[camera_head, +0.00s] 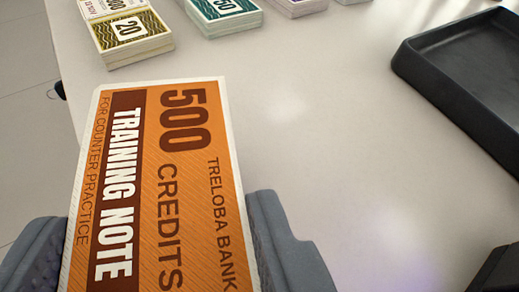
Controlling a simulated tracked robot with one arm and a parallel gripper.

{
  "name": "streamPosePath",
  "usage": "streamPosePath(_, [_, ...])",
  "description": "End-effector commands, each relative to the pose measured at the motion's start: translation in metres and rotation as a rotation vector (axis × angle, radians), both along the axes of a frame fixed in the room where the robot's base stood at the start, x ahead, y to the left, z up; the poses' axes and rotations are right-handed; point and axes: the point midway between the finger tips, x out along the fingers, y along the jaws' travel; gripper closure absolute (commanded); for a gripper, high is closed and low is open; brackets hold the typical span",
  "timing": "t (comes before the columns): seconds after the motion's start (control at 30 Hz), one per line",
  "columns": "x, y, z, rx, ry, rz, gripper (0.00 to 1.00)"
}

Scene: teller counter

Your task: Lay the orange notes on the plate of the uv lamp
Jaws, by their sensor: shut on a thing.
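The orange notes (185,185) fill the lower left of the view, a bundle printed "500 credits" and "training note". My gripper (155,245) is shut on them, one grey finger on each side. The bundle appears to be held above the white counter, its far end pointing up the picture. The near end of the bundle is cut off by the bottom edge. I cannot make out the uv lamp or its plate for certain. A dark object (499,272) at the lower right corner is only partly in view.
Stacks of other notes stand at the top: a yellow 20 stack (131,36), a teal 50 stack (225,14) and a purple one (298,6). A black tray (470,110) stands at the right. The counter (325,140) between is clear; its left edge drops to the floor.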

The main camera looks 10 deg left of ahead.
Motion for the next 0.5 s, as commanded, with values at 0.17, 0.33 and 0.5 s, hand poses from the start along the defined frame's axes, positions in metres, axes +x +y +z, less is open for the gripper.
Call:
streamPosePath(0.17, [0.012,-0.001,-0.001,0.002,0.0,0.0,0.7])
streamPosePath(0.33, [0.02,-0.002,-0.001,0.002,-0.003,0.0,0.7])
streamPosePath(0.5, [0.029,-0.003,-0.017,0.003,0.002,-0.001,0.7])
